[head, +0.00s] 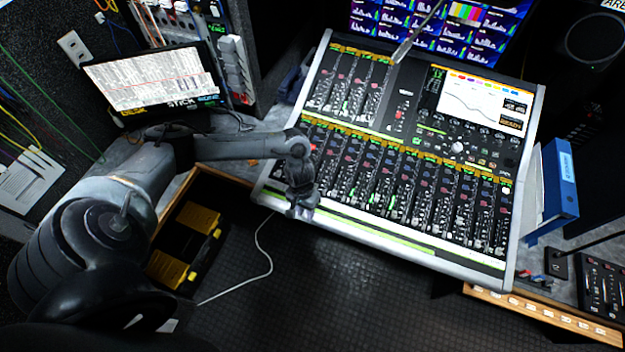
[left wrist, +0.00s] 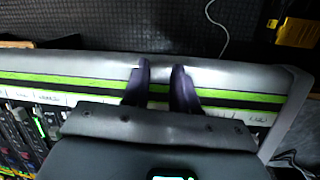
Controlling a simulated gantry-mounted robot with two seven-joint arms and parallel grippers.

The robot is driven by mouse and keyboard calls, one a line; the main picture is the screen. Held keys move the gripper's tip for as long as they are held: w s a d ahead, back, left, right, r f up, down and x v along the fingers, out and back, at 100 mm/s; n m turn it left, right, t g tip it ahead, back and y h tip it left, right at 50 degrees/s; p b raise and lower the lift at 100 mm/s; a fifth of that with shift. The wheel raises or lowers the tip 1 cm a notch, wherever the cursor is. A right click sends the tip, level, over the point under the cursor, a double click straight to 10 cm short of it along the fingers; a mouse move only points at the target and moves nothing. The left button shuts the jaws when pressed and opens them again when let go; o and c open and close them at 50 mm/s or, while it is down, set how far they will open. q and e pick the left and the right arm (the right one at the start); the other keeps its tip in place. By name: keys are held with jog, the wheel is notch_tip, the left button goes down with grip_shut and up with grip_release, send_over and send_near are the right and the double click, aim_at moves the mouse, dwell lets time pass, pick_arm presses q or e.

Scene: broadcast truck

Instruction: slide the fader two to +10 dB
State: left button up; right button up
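The mixing console (head: 400,233) is tilted, with an upper and a lower bank of channel strips and faders. I cannot tell for sure which small fader is fader two; the left end of the lower bank is partly hidden by my left gripper (head: 303,212). That gripper hangs over the console's front left edge. In the left wrist view its two dark fingers (left wrist: 161,72) stand apart with nothing between them, over the console's grey front rim and green stripe (left wrist: 58,78). The fader strips (left wrist: 25,130) show at the lower left there. My right gripper is not in view.
A screen (head: 150,80) stands at the left and a multi-picture monitor (head: 440,25) behind the console. A blue binder (head: 562,180) is at the right. A black case with yellow trays (head: 195,228) lies below left, beside a white cable (head: 262,250).

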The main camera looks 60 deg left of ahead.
pick_arm(q)
jog(key=w+a+r+n+y+p, duration=0.2)
jog(key=w+a+r, duration=0.3)
jog(key=a+r, duration=0.65)
jog(key=shift+t, duration=0.3)
jog(key=f, duration=0.7)
jog(key=a+f+b, duration=0.1)
jog(key=f, duration=0.3)
jog(key=shift+f, duration=0.35)
grip_shut()
